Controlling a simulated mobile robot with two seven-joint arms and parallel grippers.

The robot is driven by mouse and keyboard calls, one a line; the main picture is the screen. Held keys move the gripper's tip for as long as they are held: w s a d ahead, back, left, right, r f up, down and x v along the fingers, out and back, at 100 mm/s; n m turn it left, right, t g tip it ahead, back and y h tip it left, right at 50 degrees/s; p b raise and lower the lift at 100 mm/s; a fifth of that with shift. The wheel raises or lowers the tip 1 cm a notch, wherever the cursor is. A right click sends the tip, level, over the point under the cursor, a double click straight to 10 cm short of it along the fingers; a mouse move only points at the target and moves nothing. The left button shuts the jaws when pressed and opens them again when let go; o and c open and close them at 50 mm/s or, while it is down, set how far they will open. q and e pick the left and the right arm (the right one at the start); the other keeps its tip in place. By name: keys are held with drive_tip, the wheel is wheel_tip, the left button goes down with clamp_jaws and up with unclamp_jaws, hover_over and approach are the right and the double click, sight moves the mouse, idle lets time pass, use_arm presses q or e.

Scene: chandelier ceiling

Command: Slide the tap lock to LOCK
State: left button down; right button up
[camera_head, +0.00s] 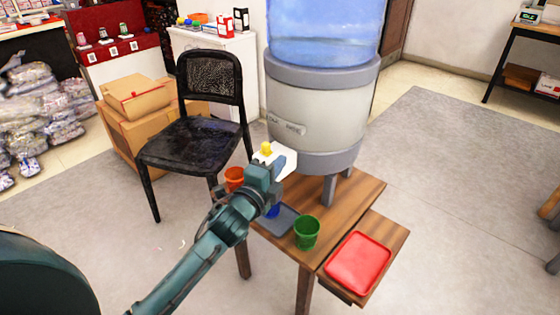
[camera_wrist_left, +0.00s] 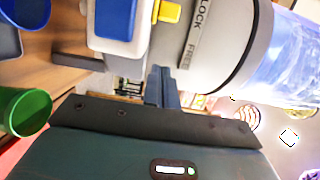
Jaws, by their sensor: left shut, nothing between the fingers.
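The water dispenser (camera_head: 318,115) stands on a wooden table. Its label plate (camera_head: 287,125) reads LOCK at the left end and FREE at the right; it also shows in the left wrist view (camera_wrist_left: 192,45). The yellow lock slider (camera_head: 266,149) sits on the white tap (camera_head: 286,162), below the plate's LOCK end. In the left wrist view the slider (camera_wrist_left: 168,12) is beside the word LOCK, next to the blue tap lever (camera_wrist_left: 117,18). My left gripper (camera_head: 268,172) is shut and empty. Its fingers (camera_wrist_left: 160,80) are close to the slider on the FREE side; contact is unclear. My right gripper is not in view.
Below the tap are a grey drip tray (camera_head: 285,219), a green cup (camera_head: 307,232), an orange cup (camera_head: 234,177) and a partly hidden blue cup (camera_head: 273,211). A red tray (camera_head: 358,263) lies on a lower shelf. A black chair (camera_head: 195,140) stands left of the table.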

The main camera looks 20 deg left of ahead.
use_arm(q)
drive_tip(key=s+a, duration=0.1)
drive_tip(key=s, duration=0.7)
drive_tip(key=shift+s+a, duration=0.15)
drive_tip(key=shift+s, duration=0.1)
drive_tip(key=shift+s+f, duration=0.1)
drive_tip(key=shift+f, duration=0.05)
